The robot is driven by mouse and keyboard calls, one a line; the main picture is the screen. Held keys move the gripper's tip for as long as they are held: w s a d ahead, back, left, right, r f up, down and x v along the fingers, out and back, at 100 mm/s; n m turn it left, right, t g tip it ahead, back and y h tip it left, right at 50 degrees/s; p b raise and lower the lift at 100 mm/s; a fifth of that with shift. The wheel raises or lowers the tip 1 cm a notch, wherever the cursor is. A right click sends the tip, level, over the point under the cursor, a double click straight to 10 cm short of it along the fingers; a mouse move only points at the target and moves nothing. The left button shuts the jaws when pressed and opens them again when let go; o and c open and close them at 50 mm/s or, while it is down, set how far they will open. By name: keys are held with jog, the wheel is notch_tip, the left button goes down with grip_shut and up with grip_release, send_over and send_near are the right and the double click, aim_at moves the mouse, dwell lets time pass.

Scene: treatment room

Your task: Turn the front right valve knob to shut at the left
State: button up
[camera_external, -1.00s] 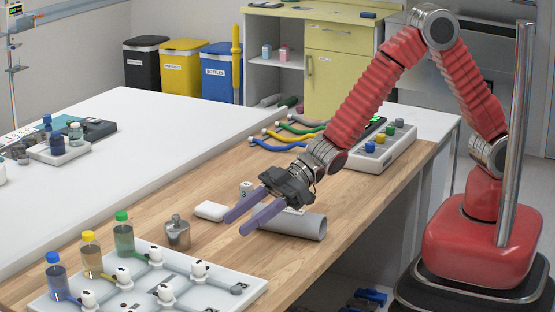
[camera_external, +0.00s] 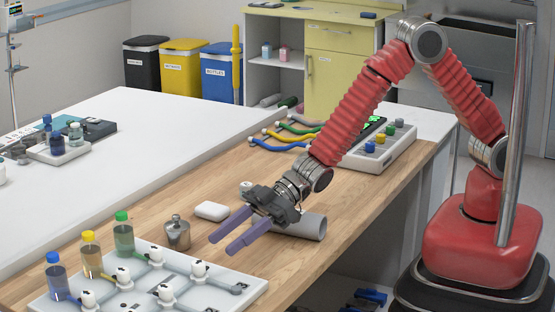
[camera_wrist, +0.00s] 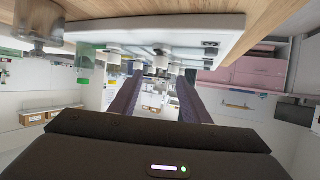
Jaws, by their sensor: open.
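The pale valve board (camera_external: 222,291) lies on the wooden bench at the lower left. It carries several white knobs with dark marks, among them a right-hand knob (camera_external: 198,269) and one nearer the camera (camera_external: 165,293). My gripper (camera_external: 222,245) is open and empty, its two purple fingers pointing down-left, above and short of the board's right part. In the wrist view the scene appears upside down: the board (camera_wrist: 205,24) hangs along the top, and a white knob (camera_wrist: 160,62) shows between my fingertips (camera_wrist: 158,78). Its setting is too small to read there.
Blue (camera_external: 57,280), yellow (camera_external: 91,258) and green-capped (camera_external: 124,236) bottles stand along the board's left side. A metal weight (camera_external: 177,234), a white block (camera_external: 212,211) and a grey cylinder (camera_external: 312,227) are near my gripper. The bench front right of the board is clear.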

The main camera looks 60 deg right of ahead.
aim_at(200, 262)
jog(key=x, duration=0.9)
jog(key=shift+w+a+f, duration=0.1)
jog(key=shift+c, duration=0.5)
jog(key=c, duration=0.9)
